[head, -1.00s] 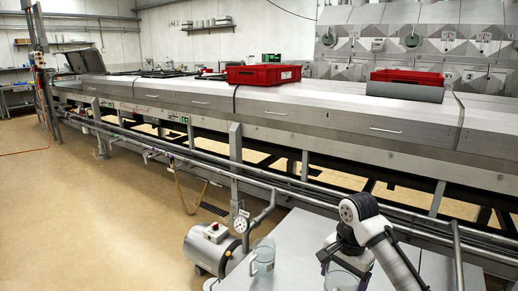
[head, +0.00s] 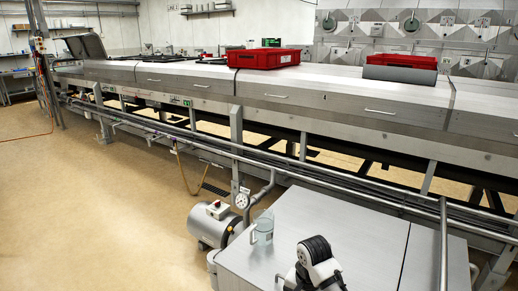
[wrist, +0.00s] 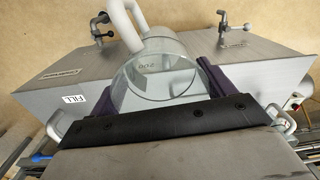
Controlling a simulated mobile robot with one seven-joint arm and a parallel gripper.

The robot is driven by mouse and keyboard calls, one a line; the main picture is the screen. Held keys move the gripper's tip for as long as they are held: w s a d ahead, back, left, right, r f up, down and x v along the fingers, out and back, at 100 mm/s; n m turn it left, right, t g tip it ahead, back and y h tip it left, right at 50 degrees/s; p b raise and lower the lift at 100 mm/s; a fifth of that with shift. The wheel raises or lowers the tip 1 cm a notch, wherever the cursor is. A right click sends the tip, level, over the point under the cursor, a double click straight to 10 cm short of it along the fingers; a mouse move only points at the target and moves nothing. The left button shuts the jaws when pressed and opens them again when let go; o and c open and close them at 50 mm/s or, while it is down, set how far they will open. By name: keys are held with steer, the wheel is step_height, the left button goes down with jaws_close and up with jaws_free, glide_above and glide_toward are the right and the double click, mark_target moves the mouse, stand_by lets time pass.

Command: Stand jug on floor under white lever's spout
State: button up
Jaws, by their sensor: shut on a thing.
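In the wrist view my gripper (wrist: 160,82) is shut on a clear jug (wrist: 146,92), with a dark finger on each side. The jug's round rim faces the camera, and its lower part is hidden. A thick pale curved piece (wrist: 124,28) meets its far side; I cannot tell whether it is the handle. Beyond it is a steel box with a FILL label (wrist: 75,100). Two small lever taps, one at left (wrist: 103,35) and one at right (wrist: 235,38), show beyond the jug. I cannot tell which lever is white.
A long steel machine (head: 330,105) with pipes runs behind. Tan floor (head: 90,200) is open at left.

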steer(key=a+f+n, duration=0.2)
steer(key=a+f, duration=0.2)
steer(key=f, duration=0.3)
steer(key=s+a+f+n, duration=0.1)
steer(key=a+f+n, duration=0.1)
steer(key=a+f, duration=0.2)
steer(key=s+a+f+n, duration=0.1)
steer(key=a+f, duration=0.3)
steer(key=f, duration=0.6)
steer(key=shift+s+f+n, duration=0.2)
steer(key=shift+f+n, duration=0.2)
steer(key=shift+s, duration=0.1)
steer(key=shift+s+a+f+b, duration=0.15)
steer(key=shift+f+b, duration=0.15)
steer(key=shift+f, duration=0.15)
steer(key=shift+r, duration=0.1)
steer(key=w+r, duration=0.5)
steer(key=s+f, duration=0.4)
steer(key=f, duration=0.1)
steer(key=shift+s, duration=0.4)
